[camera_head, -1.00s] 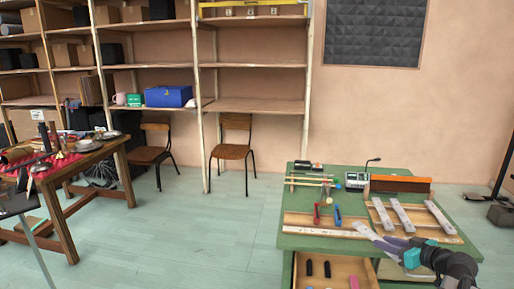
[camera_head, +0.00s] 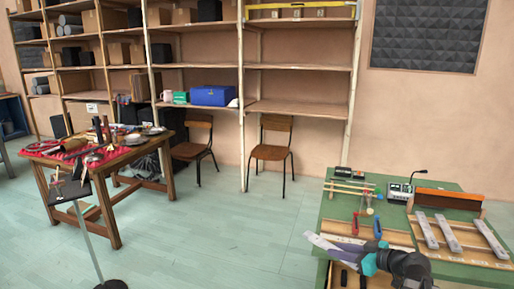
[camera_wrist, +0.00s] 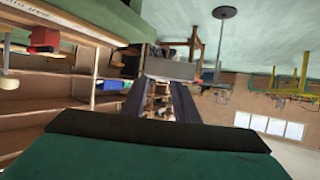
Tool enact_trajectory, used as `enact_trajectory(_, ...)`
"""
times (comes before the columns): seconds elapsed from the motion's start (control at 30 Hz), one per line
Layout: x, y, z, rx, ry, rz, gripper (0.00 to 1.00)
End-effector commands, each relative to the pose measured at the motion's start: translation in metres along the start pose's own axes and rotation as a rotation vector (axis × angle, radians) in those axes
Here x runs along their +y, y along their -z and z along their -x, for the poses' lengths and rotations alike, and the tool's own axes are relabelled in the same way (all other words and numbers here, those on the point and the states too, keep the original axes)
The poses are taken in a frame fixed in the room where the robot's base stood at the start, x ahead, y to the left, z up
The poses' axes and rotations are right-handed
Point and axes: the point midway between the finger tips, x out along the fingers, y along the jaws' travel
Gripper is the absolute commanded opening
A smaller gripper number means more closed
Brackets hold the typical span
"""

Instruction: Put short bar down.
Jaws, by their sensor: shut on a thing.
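The short bar (camera_head: 322,242) is a pale grey bar at the front left edge of the green table in the head view. My gripper (camera_head: 345,249) is shut on it and holds it out to the left. In the wrist view the bar (camera_wrist: 170,69) lies across the ends of my gripper's dark fingers (camera_wrist: 168,98). Its exact height over the table edge is hard to tell.
The green table (camera_head: 395,184) carries three grey bars (camera_head: 448,234) on a wooden frame, mallets, red and blue-handled tools and a small device (camera_head: 399,191). A wooden table (camera_head: 128,155) with a red cloth and percussion items stands left. Open floor (camera_head: 215,235) lies between.

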Motion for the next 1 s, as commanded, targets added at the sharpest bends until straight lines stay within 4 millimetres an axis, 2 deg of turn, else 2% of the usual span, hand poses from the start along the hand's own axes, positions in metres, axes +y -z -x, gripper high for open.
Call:
enact_trajectory(0.03,-0.013,0.005,-0.01,0.001,0.027,0.011,0.0)
enact_trajectory(0.2,-0.05,0.015,-0.036,0.001,0.104,0.043,0.0)
enact_trajectory(0.33,-0.074,0.02,-0.05,0.001,0.152,0.063,0.0)
enact_trajectory(0.43,-0.09,0.019,-0.052,0.001,0.189,0.079,0.0)
enact_trajectory(1.0,-0.098,0.02,-0.051,0.001,0.224,0.093,0.0)
